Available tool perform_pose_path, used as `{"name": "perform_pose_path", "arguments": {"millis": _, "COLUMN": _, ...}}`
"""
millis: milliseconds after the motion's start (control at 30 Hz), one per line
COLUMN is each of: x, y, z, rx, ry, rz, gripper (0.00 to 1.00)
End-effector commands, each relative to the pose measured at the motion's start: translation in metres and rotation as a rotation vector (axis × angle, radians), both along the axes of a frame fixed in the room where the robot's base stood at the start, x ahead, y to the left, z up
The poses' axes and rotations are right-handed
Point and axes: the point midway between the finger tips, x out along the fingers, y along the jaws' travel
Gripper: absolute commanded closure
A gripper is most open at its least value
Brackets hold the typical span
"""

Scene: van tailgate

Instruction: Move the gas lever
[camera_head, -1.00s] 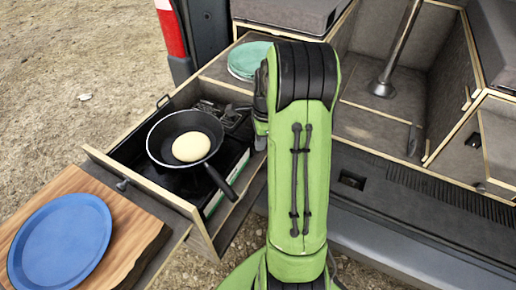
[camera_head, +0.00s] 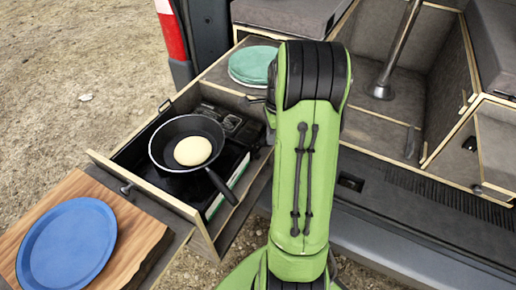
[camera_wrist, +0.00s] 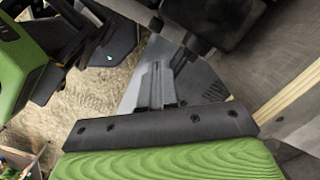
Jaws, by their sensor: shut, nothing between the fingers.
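The stove (camera_head: 228,166) sits in a pulled-out drawer, with a black frying pan (camera_head: 166,153) on it. A dark section with small fittings (camera_head: 236,125) lies at the stove's far end. I cannot make out a gas lever for certain in either view. In the head view my gripper is hidden behind my green arm. In the wrist view my gripper (camera_wrist: 157,84) is shut and empty, pointing up the picture above a dark bracket. I cannot tell whether its tips touch anything. Dark rounded parts (camera_wrist: 200,30) show just beyond the fingers.
A pale pancake (camera_head: 192,151) lies in the pan, whose handle points toward my arm. A blue plate (camera_head: 66,242) rests on a wooden board (camera_head: 142,236) at the left. Teal plates (camera_head: 250,66) lie behind the drawer. The van floor is right of my arm.

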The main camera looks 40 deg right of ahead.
Motion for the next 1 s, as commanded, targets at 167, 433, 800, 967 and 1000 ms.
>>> {"name": "perform_pose_path", "arguments": {"millis": 167, "x": -0.002, "y": -0.004, "z": 0.051, "rx": -0.003, "ry": -0.004, "rz": 0.0, "gripper": 1.0}}
{"name": "perform_pose_path", "arguments": {"millis": 433, "x": -0.005, "y": -0.009, "z": 0.109, "rx": -0.001, "ry": -0.002, "rz": 0.001, "gripper": 1.0}}
{"name": "perform_pose_path", "arguments": {"millis": 800, "x": -0.006, "y": -0.01, "z": 0.122, "rx": 0.001, "ry": -0.001, "rz": 0.001, "gripper": 1.0}}
{"name": "perform_pose_path", "arguments": {"millis": 967, "x": -0.006, "y": -0.01, "z": 0.122, "rx": 0.001, "ry": -0.001, "rz": 0.001, "gripper": 1.0}}
{"name": "perform_pose_path", "arguments": {"millis": 1000, "x": -0.006, "y": -0.01, "z": 0.122, "rx": 0.001, "ry": -0.001, "rz": 0.001, "gripper": 1.0}}
